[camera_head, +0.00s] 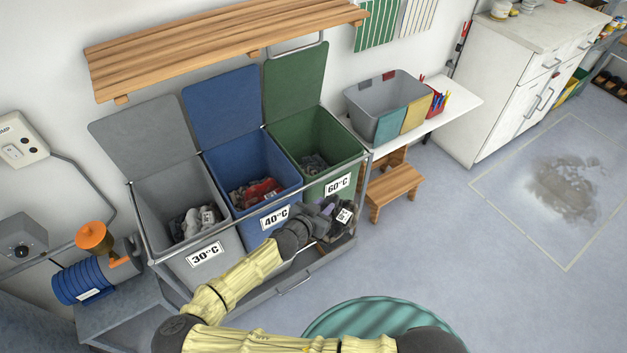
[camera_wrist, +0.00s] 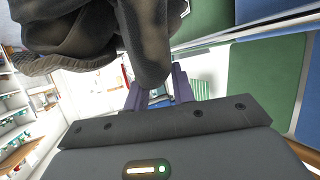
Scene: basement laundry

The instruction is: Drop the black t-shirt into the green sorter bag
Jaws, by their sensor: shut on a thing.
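The black t-shirt (camera_head: 346,229) hangs bunched from my gripper (camera_head: 328,208), in front of the green bag's front wall and outside the bag in the head view. In the wrist view the dark cloth (camera_wrist: 88,28) fills the upper left, and my gripper's fingers (camera_wrist: 158,92) are shut on it. The green sorter bag (camera_head: 343,159), labelled 60°C, is the right one of three; its lid stands open and some dark grey laundry lies inside. My arm hides part of the sorter's lower front.
The blue 40°C bag (camera_head: 233,174) holds red and grey laundry; the grey 30°C bag (camera_head: 150,200) holds pale laundry. A metal rail runs along the sorter's front. A wooden step stool (camera_head: 397,184) and a shelf with a grey basket (camera_head: 372,103) stand to the right.

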